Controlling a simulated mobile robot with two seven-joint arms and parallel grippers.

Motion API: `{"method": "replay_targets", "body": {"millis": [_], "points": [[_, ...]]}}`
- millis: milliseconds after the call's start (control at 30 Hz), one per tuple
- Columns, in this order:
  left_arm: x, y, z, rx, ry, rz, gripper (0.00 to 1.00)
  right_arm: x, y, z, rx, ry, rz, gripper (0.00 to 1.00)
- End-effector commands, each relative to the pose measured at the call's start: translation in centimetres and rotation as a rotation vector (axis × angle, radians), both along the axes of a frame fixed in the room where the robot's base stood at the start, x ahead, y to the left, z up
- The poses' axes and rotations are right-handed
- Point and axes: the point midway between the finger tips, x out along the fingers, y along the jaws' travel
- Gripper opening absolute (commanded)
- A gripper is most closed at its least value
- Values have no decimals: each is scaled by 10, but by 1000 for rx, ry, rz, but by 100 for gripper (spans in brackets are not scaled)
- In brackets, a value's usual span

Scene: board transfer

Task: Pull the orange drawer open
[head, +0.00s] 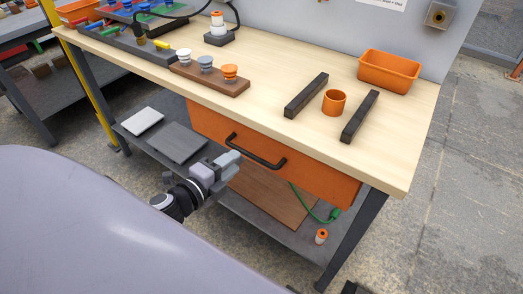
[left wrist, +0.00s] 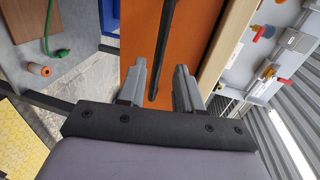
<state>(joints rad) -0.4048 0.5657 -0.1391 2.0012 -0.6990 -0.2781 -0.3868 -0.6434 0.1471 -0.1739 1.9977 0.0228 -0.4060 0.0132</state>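The orange drawer (head: 315,178) hangs under the workbench top and looks shut, its front about flush below the edge. A black bar handle (head: 256,152) runs across its front. My left gripper (head: 229,159) is just below and in front of the handle's left end. In the left wrist view, the drawer front (left wrist: 199,30) fills the middle. My left gripper (left wrist: 160,70) is open there, with the handle (left wrist: 165,45) showing between its two fingers. The fingers look apart from the handle; the depth gap is hard to judge. My right gripper is not in view.
The wooden workbench top (head: 300,75) carries an orange bin (head: 389,71), an orange cup (head: 334,102), two black bars and a brown block with plugs. A lower shelf (head: 265,222) holds boards, a green cable and an orange-white roll (head: 321,236). Floor in front is clear.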

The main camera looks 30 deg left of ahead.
Motion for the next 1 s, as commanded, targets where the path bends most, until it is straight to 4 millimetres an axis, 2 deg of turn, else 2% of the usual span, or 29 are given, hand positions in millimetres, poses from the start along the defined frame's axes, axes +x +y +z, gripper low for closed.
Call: {"method": "replay_targets", "body": {"millis": [533,700,1000], "points": [[57,-4,-12,-4,0,3,35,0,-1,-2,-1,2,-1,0],[65,-5,-14,-5,1,2,35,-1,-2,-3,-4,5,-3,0],[66,-5,-14,-5,2,2,35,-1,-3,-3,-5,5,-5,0]]}}
